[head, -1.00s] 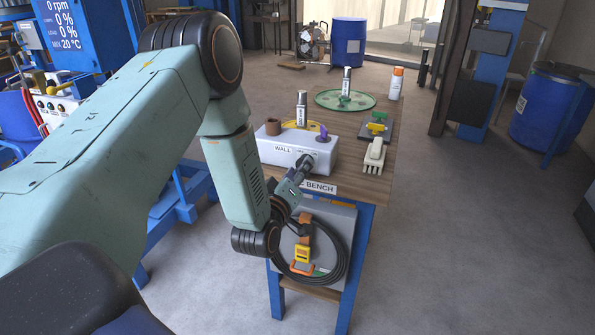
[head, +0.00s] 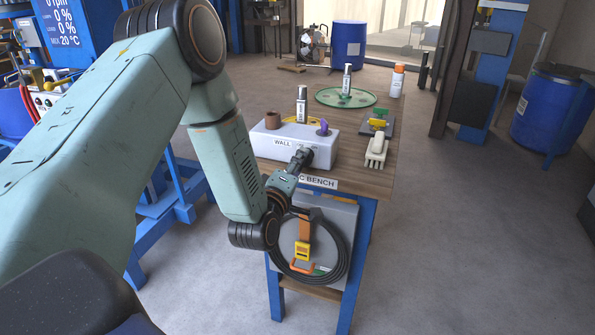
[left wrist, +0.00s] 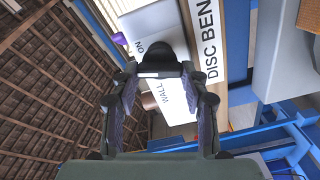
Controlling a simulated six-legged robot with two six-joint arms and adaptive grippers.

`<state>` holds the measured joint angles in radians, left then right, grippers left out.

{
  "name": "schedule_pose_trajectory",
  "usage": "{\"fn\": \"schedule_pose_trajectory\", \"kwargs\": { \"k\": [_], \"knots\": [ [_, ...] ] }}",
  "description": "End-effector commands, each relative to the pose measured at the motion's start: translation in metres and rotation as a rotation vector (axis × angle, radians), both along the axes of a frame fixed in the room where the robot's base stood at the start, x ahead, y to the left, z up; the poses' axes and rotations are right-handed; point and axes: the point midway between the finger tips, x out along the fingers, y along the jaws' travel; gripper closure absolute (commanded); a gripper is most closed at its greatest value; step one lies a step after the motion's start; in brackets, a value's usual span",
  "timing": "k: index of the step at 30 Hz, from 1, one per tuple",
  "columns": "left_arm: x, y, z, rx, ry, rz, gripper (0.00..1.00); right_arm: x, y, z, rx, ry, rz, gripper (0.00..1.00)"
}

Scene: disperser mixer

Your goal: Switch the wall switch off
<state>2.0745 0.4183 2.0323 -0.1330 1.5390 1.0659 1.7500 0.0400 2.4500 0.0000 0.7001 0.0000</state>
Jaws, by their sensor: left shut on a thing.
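The wall switch is a black knob (left wrist: 161,60) on the front of a white box (head: 270,142) marked WALL. The box sits near the front edge of the bench (head: 374,183). My left gripper (head: 303,160) reaches up to the knob from the front. In the left wrist view, my left gripper's (left wrist: 161,84) two dark fingers stand on either side of the knob and are shut on it. A pale mark shows on the knob's near side. Lettering reading ON is partly visible beside it. The knob's exact setting is hard to tell. My right gripper is not in view.
A cable coil (head: 343,262) and grey panel hang below the bench front. Floor right of the bench is clear.

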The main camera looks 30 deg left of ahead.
Motion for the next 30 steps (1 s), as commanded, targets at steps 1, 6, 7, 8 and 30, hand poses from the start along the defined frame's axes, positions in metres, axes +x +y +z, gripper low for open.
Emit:
{"fn": "schedule_pose_trajectory", "kwargs": {
  "k": [1,6,7,8,30],
  "knots": [
    [0.000,0.001,-0.002,-0.043,-0.013,0.002,0.86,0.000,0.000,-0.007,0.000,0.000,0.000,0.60],
    [0.000,0.001,-0.003,-0.200,-0.052,0.002,0.86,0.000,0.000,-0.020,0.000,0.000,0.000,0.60],
    [0.000,0.001,-0.004,-0.229,-0.058,0.002,0.86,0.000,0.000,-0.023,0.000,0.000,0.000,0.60],
    [0.000,0.001,-0.004,-0.256,-0.064,0.002,0.86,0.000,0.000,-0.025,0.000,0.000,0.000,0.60],
    [0.000,0.000,-0.007,-0.893,-0.218,0.001,0.87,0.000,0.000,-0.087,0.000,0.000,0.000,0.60]
  ]
}}
